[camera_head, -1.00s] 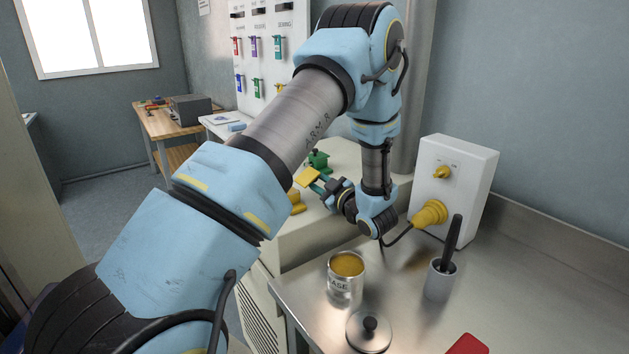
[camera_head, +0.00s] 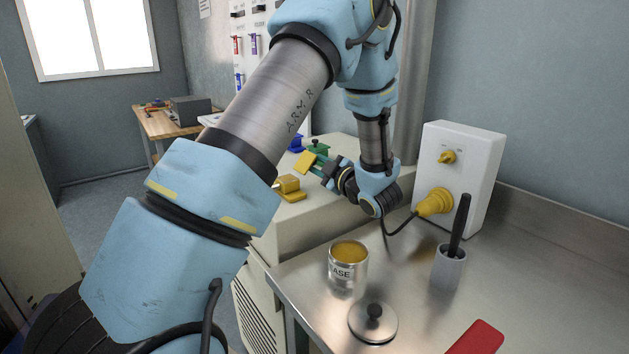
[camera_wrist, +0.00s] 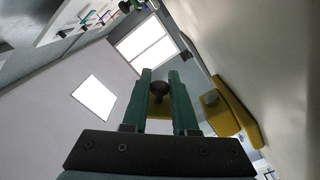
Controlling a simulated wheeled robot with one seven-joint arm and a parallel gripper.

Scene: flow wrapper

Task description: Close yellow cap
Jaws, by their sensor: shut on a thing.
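The yellow cap (camera_head: 304,162) is a tilted flat plate at the tip of my gripper (camera_head: 314,166), above the cream housing's top. In the wrist view, the green fingers of my gripper (camera_wrist: 159,82) are shut on a dark round knob (camera_wrist: 158,91), with a bit of yellow behind it. A yellow block (camera_head: 289,188) sits on the housing just below and left of the cap. It shows at the right in the wrist view (camera_wrist: 231,105), with a dull round part on it. Whether cap and block are joined cannot be told.
Green (camera_head: 317,148) and blue (camera_head: 296,143) fittings stand behind on the housing (camera_head: 310,220). An open can (camera_head: 348,268), a knobbed lid (camera_head: 373,322), a grey cup (camera_head: 448,270) and a white box with a yellow plug (camera_head: 462,175) are on the steel bench.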

